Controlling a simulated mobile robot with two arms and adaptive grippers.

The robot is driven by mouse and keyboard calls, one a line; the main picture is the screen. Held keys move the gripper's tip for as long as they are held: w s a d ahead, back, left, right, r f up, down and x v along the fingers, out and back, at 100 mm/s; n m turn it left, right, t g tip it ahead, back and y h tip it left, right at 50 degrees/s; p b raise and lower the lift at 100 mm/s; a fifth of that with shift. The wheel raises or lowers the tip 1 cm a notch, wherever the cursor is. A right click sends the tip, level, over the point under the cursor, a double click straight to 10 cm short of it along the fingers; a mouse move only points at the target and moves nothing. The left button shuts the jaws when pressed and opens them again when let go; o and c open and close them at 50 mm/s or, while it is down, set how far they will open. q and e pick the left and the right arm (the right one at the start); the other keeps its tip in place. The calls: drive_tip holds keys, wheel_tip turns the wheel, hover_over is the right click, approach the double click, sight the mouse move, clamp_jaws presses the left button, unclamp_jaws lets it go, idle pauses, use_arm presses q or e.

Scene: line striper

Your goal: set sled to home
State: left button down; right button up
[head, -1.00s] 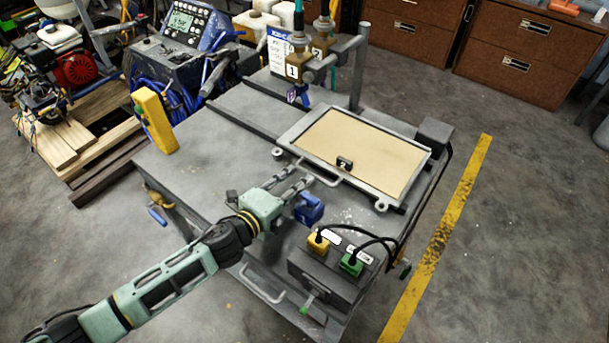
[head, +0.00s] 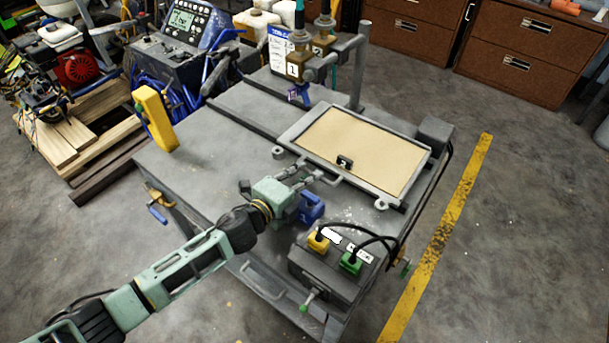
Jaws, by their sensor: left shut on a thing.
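The sled (head: 287,142) is a grey metal frame around a flat tan board (head: 362,152), lying on the grey bench top. A bar handle (head: 338,182) sticks out from its near left edge. My left gripper (head: 314,176) is shut on the left part of this handle, and its fingers cover some of the bar. A small black block marked with a light sign (head: 344,162) sits at the near edge of the board. My right gripper is not in view.
A blue block (head: 312,207) stands close beside my left gripper. A control box with yellow (head: 318,243) and green (head: 350,263) plugs is at the near right. A yellow upright block (head: 155,118) stands at the left edge. Bottles and a post (head: 360,65) stand behind.

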sight(278, 170)
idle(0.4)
use_arm(q)
drive_tip(key=w+a, duration=0.3)
drive_tip(key=a, duration=0.2)
drive_tip(key=w+a, duration=0.2)
drive_tip(key=a, duration=0.1)
drive_tip(key=shift+w+f+b, duration=0.2)
drive_tip(key=shift+w+b, duration=0.1)
drive_tip(key=shift+w, duration=0.05)
drive_tip(key=shift+s+d+r, duration=0.1)
drive_tip(key=shift+s+d, duration=0.1)
drive_tip(key=shift+d, duration=0.05)
drive_tip(key=c, duration=1.8)
unclamp_jaws()
drive_tip(key=shift+w, duration=0.1)
drive_tip(key=shift+c, duration=0.2)
drive_tip(key=shift+a+r, duration=0.1)
drive_tip(key=v, duration=1.2)
